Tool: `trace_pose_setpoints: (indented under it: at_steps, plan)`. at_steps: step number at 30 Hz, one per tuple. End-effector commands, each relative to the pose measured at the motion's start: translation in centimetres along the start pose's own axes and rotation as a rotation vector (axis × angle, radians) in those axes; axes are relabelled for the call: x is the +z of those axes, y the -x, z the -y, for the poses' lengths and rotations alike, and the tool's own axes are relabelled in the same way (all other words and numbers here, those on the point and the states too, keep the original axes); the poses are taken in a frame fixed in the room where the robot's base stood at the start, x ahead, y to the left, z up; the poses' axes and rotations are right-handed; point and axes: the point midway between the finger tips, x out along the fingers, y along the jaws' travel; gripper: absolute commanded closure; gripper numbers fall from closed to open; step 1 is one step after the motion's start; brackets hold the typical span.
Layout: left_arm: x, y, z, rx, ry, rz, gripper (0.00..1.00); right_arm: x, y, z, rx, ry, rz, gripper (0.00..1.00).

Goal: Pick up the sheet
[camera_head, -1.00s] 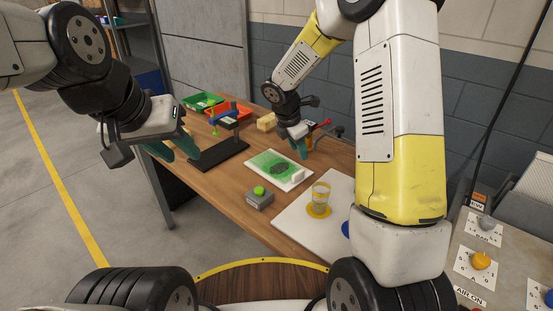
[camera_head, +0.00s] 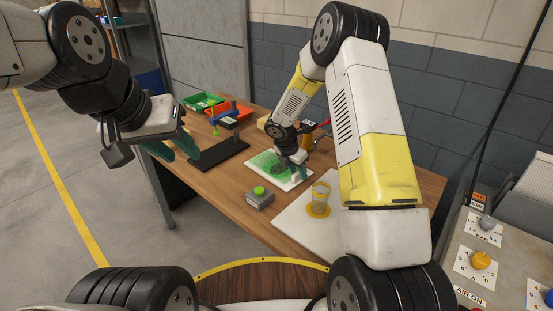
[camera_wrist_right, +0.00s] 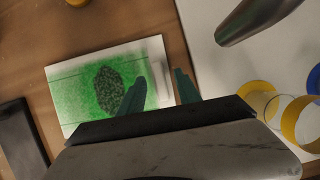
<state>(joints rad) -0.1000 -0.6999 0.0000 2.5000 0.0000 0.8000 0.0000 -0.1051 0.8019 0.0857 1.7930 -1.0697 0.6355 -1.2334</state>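The sheet (camera_head: 262,173) is a white rectangle with a green-sprayed face and a dark oval patch, lying on the wooden table. It also shows in the right wrist view (camera_wrist_right: 75,87), with a white raised tab (camera_wrist_right: 164,92) at its right end. My right gripper (camera_head: 299,171) is over the sheet's right end and hides part of it. In the right wrist view my right gripper (camera_wrist_right: 158,77) is open, its teal fingers on either side of the tab; I cannot tell if they touch it. My left gripper (camera_head: 172,145) is open and empty, left of the table's black stand.
A grey box with a green button (camera_head: 259,197) stands in front of the sheet. A clear cup with yellow rings (camera_head: 319,200) stands on a white board (camera_head: 291,222) to the right. A black stand (camera_head: 219,155) and green and red bins (camera_head: 204,101) are further back left.

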Motion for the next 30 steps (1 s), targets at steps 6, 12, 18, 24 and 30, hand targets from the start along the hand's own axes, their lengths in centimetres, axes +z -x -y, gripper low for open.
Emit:
trace_pose_setpoints:
  at_steps: [6, 12, 18, 24, 30]
  plan:
    - [0.0, 0.0, 0.0, 0.0, 0.0, 0.0, 0.64, 0.0, 0.0, 0.0, 0.0, -0.001, 0.0, 0.7]
    - [0.0, 0.0, 0.0, 0.0, 0.0, 0.0, 0.64, 0.0, 0.0, 0.0, 0.0, -0.001, 0.0, 1.0]
    - [0.0, 0.0, 0.0, 0.0, 0.0, 0.0, 0.64, 0.0, 0.1, 0.0, 0.001, -0.002, 0.0, 1.0]
    - [0.0, 0.0, 0.0, 0.0, 0.0, 0.0, 0.64, 0.2, 0.5, 0.0, 0.002, -0.003, 0.001, 1.0]
    - [0.0, 0.0, 0.0, 0.0, 0.0, 0.0, 0.64, 1.6, 3.5, -0.1, 0.005, -0.006, 0.002, 1.0]
